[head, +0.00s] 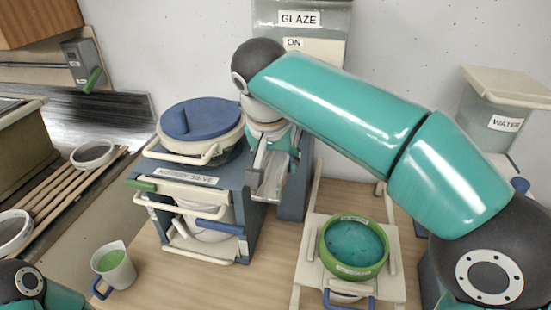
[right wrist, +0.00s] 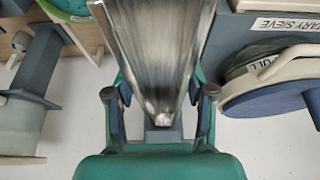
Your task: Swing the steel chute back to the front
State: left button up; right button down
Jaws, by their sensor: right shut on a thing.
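The steel chute (head: 271,181) is a shiny open trough at the right side of the blue-grey rotary sieve stand (head: 247,205), below the glaze container. In the head view it slopes down toward the front. My right gripper (head: 266,140) is at its upper end, partly hidden by my own wrist. In the right wrist view the chute (right wrist: 155,50) runs away between the two fingers of my right gripper (right wrist: 160,97), which is shut on its near end. My left gripper is out of view; only part of my left arm shows at the bottom left.
A green bowl of turquoise glaze (head: 354,246) stands on a pale slatted stand at front right. A blue-lidded bucket (head: 200,118) sits on the sieve stand. A cup of green liquid (head: 113,268) stands front left. The wooden table between is clear.

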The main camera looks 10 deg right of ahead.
jog(key=shift+c, duration=2)
grip_release()
jog(key=v, duration=1.2)
jog(key=shift+w, duration=0.1)
